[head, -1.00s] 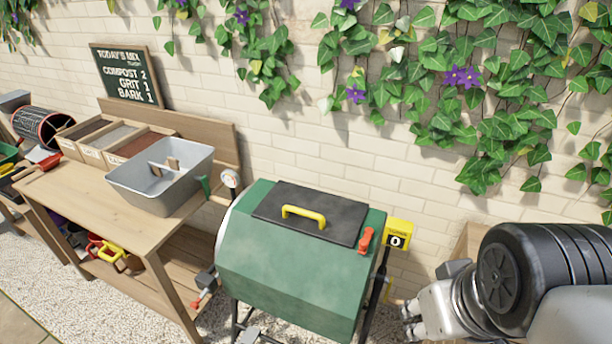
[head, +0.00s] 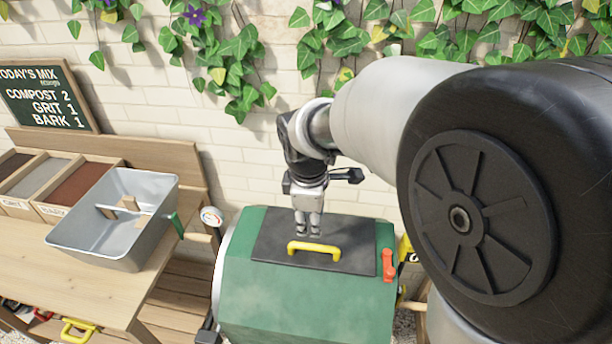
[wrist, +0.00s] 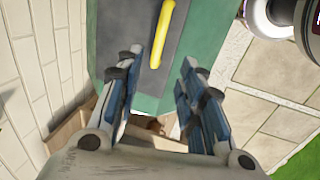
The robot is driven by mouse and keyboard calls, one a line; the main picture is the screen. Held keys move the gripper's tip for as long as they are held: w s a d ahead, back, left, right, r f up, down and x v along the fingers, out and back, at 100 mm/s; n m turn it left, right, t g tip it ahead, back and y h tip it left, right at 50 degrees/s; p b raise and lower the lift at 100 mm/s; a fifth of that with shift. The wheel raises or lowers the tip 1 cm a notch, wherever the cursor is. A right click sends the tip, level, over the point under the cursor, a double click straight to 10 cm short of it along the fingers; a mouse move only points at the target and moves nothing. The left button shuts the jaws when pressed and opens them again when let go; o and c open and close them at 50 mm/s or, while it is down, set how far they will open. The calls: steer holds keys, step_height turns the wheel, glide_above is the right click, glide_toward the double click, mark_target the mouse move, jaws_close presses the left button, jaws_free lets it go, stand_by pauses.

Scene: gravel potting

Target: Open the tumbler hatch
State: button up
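The green tumbler (head: 300,318) stands below the wall with its dark hatch panel (head: 272,240) lying flat on top, closed. A yellow handle (head: 314,250) sits on the hatch; it also shows in the wrist view (wrist: 168,28). A red latch (head: 388,266) is at the hatch's right side. My gripper (head: 308,232) points down over the hatch, just behind the handle in the head view. In the wrist view my gripper (wrist: 163,62) is open and empty, with the handle ahead of the gap between the fingers. I cannot tell its exact height.
A wooden bench (head: 60,262) on the left holds a grey metal tub (head: 130,235) and bins of mix. A round gauge (head: 211,216) stands beside the tumbler's left side. The ivy-covered brick wall (head: 240,160) is close behind. My arm covers much of the right side.

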mark_target(312, 246)
steer(key=b+x, duration=0.4)
steer(key=x, duration=0.9)
steer(key=shift+w+f, duration=0.1)
steer(key=shift+f, duration=0.25)
jaws_close()
